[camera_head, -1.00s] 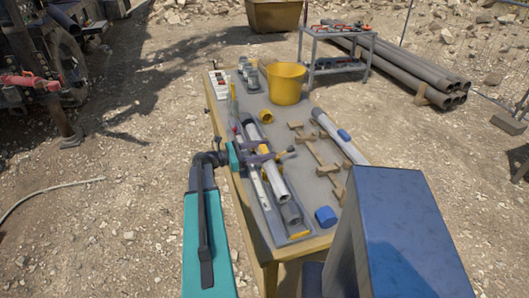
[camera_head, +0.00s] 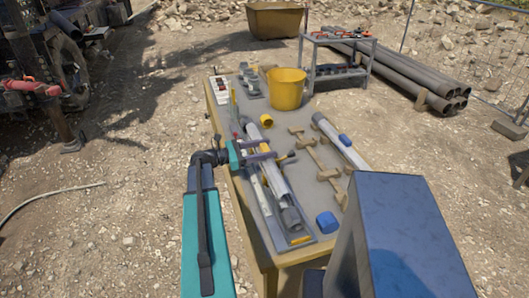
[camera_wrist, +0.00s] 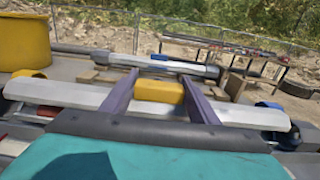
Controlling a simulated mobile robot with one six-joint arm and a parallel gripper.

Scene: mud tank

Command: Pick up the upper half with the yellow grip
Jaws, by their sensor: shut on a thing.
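The upper half is a long silver-grey half-tube with a yellow grip (camera_wrist: 158,92) on its middle. In the wrist view, my gripper (camera_wrist: 160,88) has its two purple fingers on either side of that grip, shut on it. The silver upper half (camera_wrist: 60,93) runs left and right past the fingers. In the head view, the upper half (camera_head: 276,185) lies lengthwise over the grey tray (camera_head: 285,243), and my gripper (camera_head: 272,154) crosses it from the left. The grip is largely hidden by the fingers there. I cannot tell whether the half clears the parts below it.
A dark core end (camera_head: 292,217) shows below the half. Bare tabletop (camera_head: 300,185) shows right of the tray.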

